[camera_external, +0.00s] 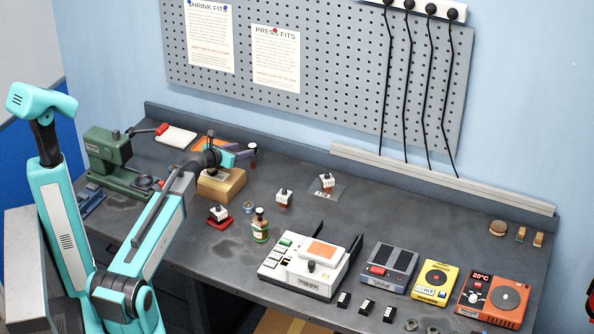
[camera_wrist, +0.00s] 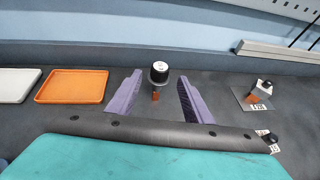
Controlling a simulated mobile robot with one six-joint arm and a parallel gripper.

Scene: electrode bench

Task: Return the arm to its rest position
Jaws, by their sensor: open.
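My arm reaches over the back left part of the bench. My gripper (camera_external: 246,152) is open, its purple fingers pointing toward the back of the bench above and behind a wooden block (camera_external: 228,187). In the wrist view my gripper (camera_wrist: 160,78) has its two fingers spread wide with nothing clamped. A small electrode (camera_wrist: 159,70) with a white top, black collar and copper-coloured lower end shows in the gap between the fingertips. It also shows in the external view (camera_external: 253,148), close by the fingertips. I cannot tell whether it stands between the fingers or just beyond them.
An orange tray (camera_wrist: 72,87) and a white tray (camera_wrist: 15,85) lie left of my fingers. A green press (camera_external: 106,152) stands at the left. An electrode on a plate (camera_wrist: 262,90) is to the right. Several devices, including a white machine (camera_external: 303,268), fill the front right.

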